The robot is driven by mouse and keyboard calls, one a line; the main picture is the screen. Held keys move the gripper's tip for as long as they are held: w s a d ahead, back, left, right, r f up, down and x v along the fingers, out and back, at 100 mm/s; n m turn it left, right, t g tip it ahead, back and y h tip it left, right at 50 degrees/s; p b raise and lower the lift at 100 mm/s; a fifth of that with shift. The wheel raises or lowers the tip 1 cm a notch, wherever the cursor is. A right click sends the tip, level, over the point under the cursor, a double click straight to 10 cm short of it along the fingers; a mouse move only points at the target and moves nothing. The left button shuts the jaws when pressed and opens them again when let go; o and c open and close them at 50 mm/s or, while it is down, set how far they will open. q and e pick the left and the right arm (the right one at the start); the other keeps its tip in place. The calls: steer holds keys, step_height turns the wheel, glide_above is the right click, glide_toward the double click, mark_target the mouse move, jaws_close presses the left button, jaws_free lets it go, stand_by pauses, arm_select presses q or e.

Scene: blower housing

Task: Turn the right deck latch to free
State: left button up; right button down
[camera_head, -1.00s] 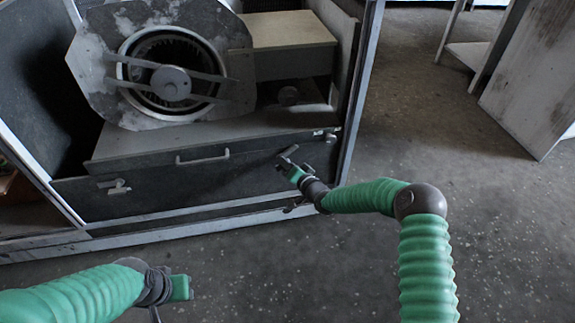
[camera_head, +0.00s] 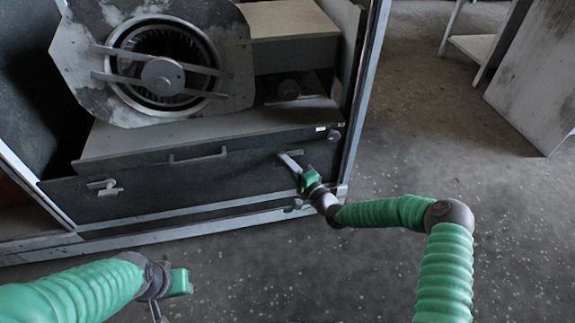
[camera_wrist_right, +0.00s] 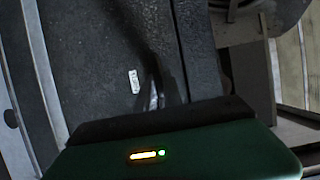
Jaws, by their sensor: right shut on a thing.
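The right deck latch (camera_head: 289,159) shows as a pale slanted bar on the dark front panel below the blower deck. My right gripper (camera_head: 300,173) is at the lower end of this bar and is shut on it. Its green body hides the grip and part of the latch. In the right wrist view, a narrow pale piece (camera_wrist_right: 154,99), possibly the latch, shows just above the gripper body against the dark panel. My left gripper (camera_head: 180,282) is low on the left, away from the housing and over the floor; its fingers are not clear.
The left deck latch (camera_head: 106,187) is on the same panel, far left. A deck handle (camera_head: 198,156) sits between the latches. The blower (camera_head: 160,70) stands above on the deck. The frame post (camera_head: 364,100) rises just right of my right gripper. The floor (camera_head: 430,150) to the right is clear.

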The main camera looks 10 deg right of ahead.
steer(key=shift+d+f, duration=0.2)
stand_by(0.3)
steer(key=c, duration=1.6)
jaws_free()
steer(key=shift+o, duration=0.6)
steer(key=shift+r, duration=0.1)
steer(key=shift+s+d+p, duration=0.1)
steer(key=shift+s+p, duration=0.2)
steer(key=p+v, duration=0.7)
steer(key=v, duration=0.9)
steer(key=shift+f, duration=0.2)
